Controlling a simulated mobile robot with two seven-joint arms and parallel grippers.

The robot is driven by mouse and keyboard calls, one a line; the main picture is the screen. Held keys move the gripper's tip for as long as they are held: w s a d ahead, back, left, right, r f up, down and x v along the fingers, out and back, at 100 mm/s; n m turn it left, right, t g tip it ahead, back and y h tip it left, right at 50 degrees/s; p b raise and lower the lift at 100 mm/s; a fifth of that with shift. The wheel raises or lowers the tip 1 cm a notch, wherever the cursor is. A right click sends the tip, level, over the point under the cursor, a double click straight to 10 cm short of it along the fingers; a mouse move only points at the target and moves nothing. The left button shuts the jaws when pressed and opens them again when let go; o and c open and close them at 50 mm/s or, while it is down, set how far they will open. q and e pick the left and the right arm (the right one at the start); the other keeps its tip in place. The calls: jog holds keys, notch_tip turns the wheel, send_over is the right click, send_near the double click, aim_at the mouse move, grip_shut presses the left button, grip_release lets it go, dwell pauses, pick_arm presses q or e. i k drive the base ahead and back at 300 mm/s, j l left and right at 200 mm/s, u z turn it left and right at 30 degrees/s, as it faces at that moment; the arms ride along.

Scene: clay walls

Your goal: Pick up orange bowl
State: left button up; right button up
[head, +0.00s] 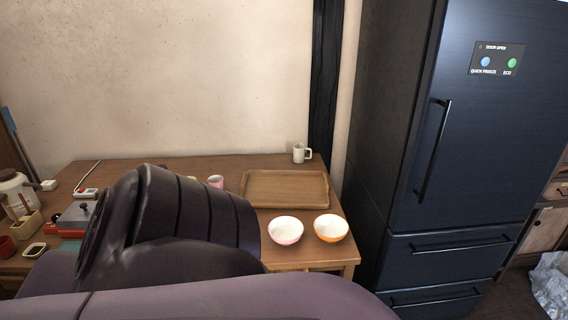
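The orange bowl (331,229) has a white inside and an orange outside. It sits upright on the wooden table (341,251) near its front right corner, to the right of a pink bowl (286,231) that is also white inside. A gap separates the two bowls. A large dark part of my arm rises in the lower left and hides part of the table. Neither of my grippers shows in the head view.
A wooden tray (285,203) lies behind the bowls, with a white mug (300,153) at the back edge. A pink cup (215,182) stands left of the tray. A dark fridge (465,150) stands right of the table. Several small items crowd the table's left end.

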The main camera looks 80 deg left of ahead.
aim_at(330, 228)
jog(key=u, duration=2.15)
